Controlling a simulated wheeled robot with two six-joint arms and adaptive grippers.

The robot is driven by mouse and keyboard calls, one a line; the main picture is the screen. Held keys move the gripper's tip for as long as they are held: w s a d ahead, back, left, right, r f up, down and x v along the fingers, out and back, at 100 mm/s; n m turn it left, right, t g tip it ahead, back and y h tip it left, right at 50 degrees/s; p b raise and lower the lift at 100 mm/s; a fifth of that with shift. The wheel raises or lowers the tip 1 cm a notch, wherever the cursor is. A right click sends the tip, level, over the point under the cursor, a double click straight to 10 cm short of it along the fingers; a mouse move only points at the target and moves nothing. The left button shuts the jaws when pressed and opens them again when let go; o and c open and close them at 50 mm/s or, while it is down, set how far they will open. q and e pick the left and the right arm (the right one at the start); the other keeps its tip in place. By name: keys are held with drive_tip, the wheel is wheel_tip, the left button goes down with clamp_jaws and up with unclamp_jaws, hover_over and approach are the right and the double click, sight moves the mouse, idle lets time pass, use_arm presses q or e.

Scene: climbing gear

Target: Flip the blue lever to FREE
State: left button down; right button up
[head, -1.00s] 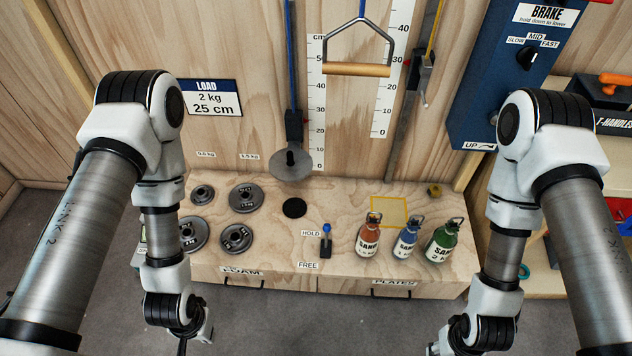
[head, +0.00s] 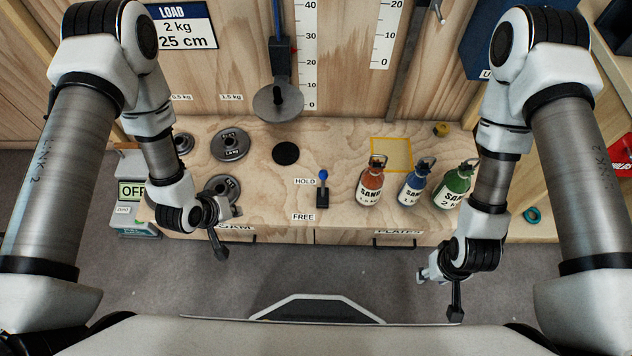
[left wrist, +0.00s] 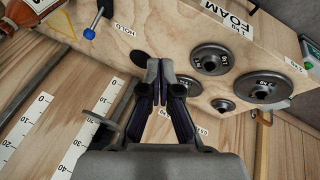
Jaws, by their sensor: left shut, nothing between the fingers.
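The blue lever (head: 323,176) stands on a small black base on the bench, its blue knob at the HOLD end, the far side. The HOLD label (head: 305,182) is beside it and the FREE label (head: 303,217) is nearer the front edge. The left wrist view also shows the blue knob (left wrist: 89,33), at its upper left. My left gripper (head: 236,211) is shut and empty, left of the lever near the bench front and apart from it. Its closed fingers (left wrist: 157,70) fill the middle of the wrist view. My right gripper (head: 424,275) hangs in front of the bench at right; its fingers are too small to judge.
Orange, blue and green sand bottles (head: 371,183) stand right of the lever. Several weight plates (head: 230,145) lie left. A hanging rod with a grey disc (head: 278,101) is behind. A scale reading OFF (head: 132,191) stands at far left. Bench around the lever is clear.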

use_arm(q)
drive_tip(key=w+d+f+n+t+h+b, duration=0.1)
drive_tip(key=w+d+f+h+b, duration=0.2)
drive_tip(key=w+b, duration=0.4)
drive_tip(key=w+d+f+n+t+h+b, duration=0.1)
drive_tip(key=w+d+f+h+b, duration=0.2)
drive_tip(key=b, duration=0.7)
drive_tip(key=w+d+f+n+t+h+b, duration=0.1)
drive_tip(key=w+d+f+h+b, duration=0.2)
drive_tip(key=w+f+b, duration=0.6)
drive_tip(key=shift+w+d+f+n+t+h, duration=0.2)
drive_tip(key=shift+w+f+h, duration=0.15)
drive_tip(key=shift+w+h, duration=0.25)
drive_tip(key=shift+w+d+f+n+t+h, duration=0.15)
drive_tip(key=shift+w+f+h, duration=0.25)
drive_tip(key=shift+h, duration=0.4)
drive_tip(key=shift+d+r+h+b, duration=0.2)
drive_tip(key=shift+h+b, duration=0.1)
drive_tip(key=shift+b, duration=0.1)
drive_tip(key=shift+r, duration=0.35)
use_arm(e)
wheel_tip(320, 180, down, 31)
drive_tip(key=shift+w, duration=0.1)
